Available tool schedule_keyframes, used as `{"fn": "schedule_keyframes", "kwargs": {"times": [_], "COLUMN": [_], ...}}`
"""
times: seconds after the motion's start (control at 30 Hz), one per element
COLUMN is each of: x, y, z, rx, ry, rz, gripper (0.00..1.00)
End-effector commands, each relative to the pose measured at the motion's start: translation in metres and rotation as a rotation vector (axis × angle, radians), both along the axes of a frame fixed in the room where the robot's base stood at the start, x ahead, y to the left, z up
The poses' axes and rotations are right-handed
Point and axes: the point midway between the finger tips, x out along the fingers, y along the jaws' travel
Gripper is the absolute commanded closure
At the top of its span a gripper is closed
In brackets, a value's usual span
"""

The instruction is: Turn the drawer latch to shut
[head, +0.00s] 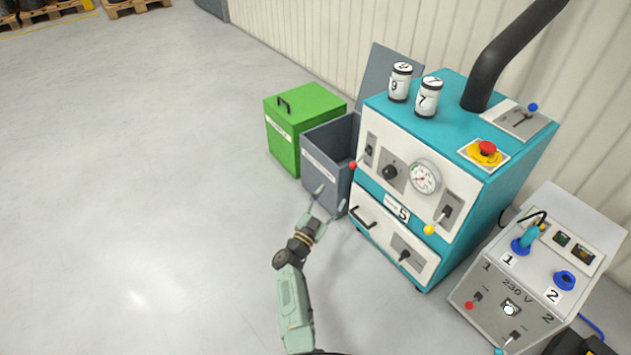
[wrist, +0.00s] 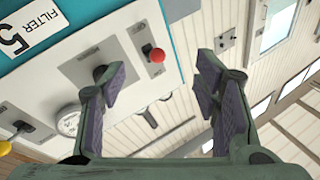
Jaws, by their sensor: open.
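The drawer (head: 385,232) is the white lower front of the teal cabinet, with a black bar handle (head: 362,217) at its left. It looks flush with the cabinet. The drawer latch (head: 405,256) is a small black lever on a grey plate at the drawer's right; its exact setting is too small to tell. My gripper (head: 331,197) is open and empty, in front of and left of the drawer, apart from the latch. In the wrist view my open fingers (wrist: 162,78) face the cabinet's upper panel; I cannot make out the latch there.
The upper panel has a red-tipped lever (head: 353,165), a black knob (head: 390,172), a gauge (head: 424,177) and a yellow-tipped lever (head: 429,229). A grey open bin (head: 325,180) and a green bin (head: 283,145) stand left. A power unit (head: 540,270) stands right. Floor at left is clear.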

Motion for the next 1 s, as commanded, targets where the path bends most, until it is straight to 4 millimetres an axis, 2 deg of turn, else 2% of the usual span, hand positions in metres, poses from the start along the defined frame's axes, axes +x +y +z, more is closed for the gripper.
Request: {"fn": "schedule_keyframes", "kwargs": {"times": [0.2, 0.4, 0.6, 1.0], "x": [0.011, 0.016, 0.018, 0.018], "y": [0.025, 0.041, 0.046, 0.046], "z": [0.032, 0.051, 0.058, 0.058], "rx": [0.008, 0.013, 0.014, 0.014], "ry": [-0.051, -0.081, -0.092, -0.092], "rz": [0.063, 0.101, 0.114, 0.114], "gripper": [0.44, 0.44, 0.44, 0.44]}}
